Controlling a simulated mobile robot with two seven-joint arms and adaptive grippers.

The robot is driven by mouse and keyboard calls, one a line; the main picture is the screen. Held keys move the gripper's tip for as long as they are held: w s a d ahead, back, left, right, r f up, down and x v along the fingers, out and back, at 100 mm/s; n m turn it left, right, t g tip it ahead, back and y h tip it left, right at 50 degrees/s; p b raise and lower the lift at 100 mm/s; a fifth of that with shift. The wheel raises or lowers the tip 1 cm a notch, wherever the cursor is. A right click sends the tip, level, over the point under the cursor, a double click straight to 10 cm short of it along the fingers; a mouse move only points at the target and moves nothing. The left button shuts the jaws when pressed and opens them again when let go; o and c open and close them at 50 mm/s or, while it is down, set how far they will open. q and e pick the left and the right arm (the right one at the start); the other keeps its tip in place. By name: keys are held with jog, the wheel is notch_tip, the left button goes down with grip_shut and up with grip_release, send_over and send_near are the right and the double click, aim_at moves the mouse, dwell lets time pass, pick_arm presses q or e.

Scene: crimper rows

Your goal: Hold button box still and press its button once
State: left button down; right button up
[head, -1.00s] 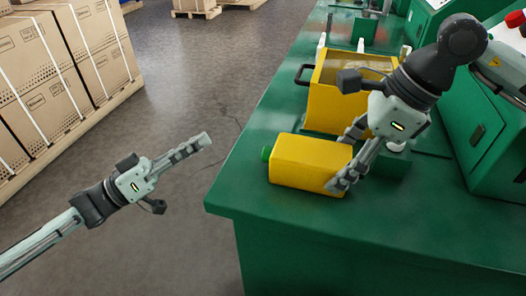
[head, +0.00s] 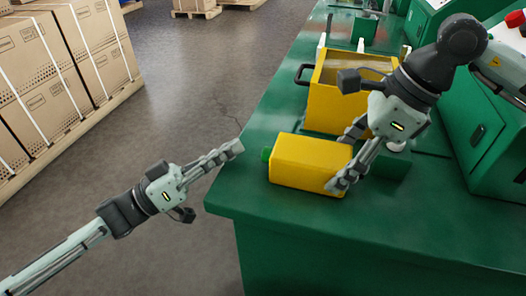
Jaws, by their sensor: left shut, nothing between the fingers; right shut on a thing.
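The yellow button box (head: 308,164) lies on the green bench top near its left front corner. Its green button (head: 267,154) sticks out of the left end. My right gripper (head: 345,165) is shut on the right end of the box, with one finger at the near side and the other partly hidden behind it. My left gripper (head: 238,147) is shut and empty. Its fingertips appear just left of the green button, apart from it, around the bench's left edge.
The green bench (head: 300,215) has its left edge beside the button. A larger open yellow bin (head: 333,108) with a dark handle stands behind the box. Green machines (head: 490,140) stand on the right. Strapped cartons (head: 60,75) are on the floor at left.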

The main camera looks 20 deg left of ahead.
aim_at(247, 168)
pick_arm(q)
jog(key=shift+d, duration=1.1)
dwell(0.6)
jog(key=shift+d, duration=0.3)
jog(key=shift+s+d+r, duration=0.2)
jog(key=shift+s+d, duration=0.1)
jog(key=shift+d, duration=0.15)
dwell(1.7)
jog(key=shift+a, duration=0.1)
dwell(0.4)
jog(key=shift+w+a+f, duration=0.15)
jog(key=shift+w+a, duration=0.05)
jog(key=shift+a, duration=0.25)
jog(key=shift+w+a+f, duration=0.1)
jog(key=shift+w+a, duration=0.05)
jog(key=shift+a, duration=1.35)
jog(key=shift+s+a, duration=0.1)
